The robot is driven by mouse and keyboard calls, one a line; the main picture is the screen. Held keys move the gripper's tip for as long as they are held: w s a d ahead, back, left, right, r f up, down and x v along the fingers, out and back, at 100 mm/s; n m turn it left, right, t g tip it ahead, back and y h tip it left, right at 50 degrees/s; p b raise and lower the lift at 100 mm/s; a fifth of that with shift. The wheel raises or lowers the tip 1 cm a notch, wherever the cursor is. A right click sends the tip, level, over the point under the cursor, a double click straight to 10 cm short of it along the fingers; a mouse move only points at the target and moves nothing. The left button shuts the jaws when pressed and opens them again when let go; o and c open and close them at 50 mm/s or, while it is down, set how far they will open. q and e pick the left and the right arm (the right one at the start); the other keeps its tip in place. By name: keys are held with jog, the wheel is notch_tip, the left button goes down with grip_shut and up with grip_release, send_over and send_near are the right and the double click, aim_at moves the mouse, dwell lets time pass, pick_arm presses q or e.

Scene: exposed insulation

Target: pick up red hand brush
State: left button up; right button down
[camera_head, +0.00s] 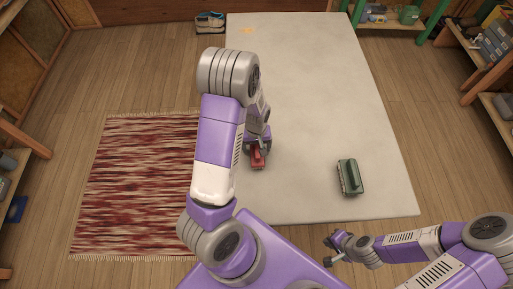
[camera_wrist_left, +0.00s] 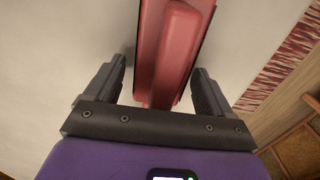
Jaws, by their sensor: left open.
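The red hand brush (camera_head: 257,160) lies on the pale grey mat, just right of my left arm in the head view. In the left wrist view the red brush (camera_wrist_left: 172,50) runs lengthwise between the two fingers of my left gripper (camera_wrist_left: 160,85). The fingers are open, with a gap on each side of the brush. In the head view my left gripper (camera_head: 257,147) is over the far end of the brush and partly hidden by my own arm. My right gripper (camera_head: 333,246) is off the mat's near edge, small and dark; its finger gap is unclear.
A red striped rug (camera_head: 135,185) lies on the wooden floor at left. Shoes (camera_head: 210,22) sit at the back, and shelves (camera_head: 480,60) line the right side. The middle of the mat is clear.

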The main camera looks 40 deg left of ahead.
pick_arm(q)
jog(key=shift+r, duration=0.1)
jog(key=c, duration=1.2)
notch_tip(320, 180, up, 10)
jog(key=p, duration=0.3)
jog(key=shift+c, duration=0.2)
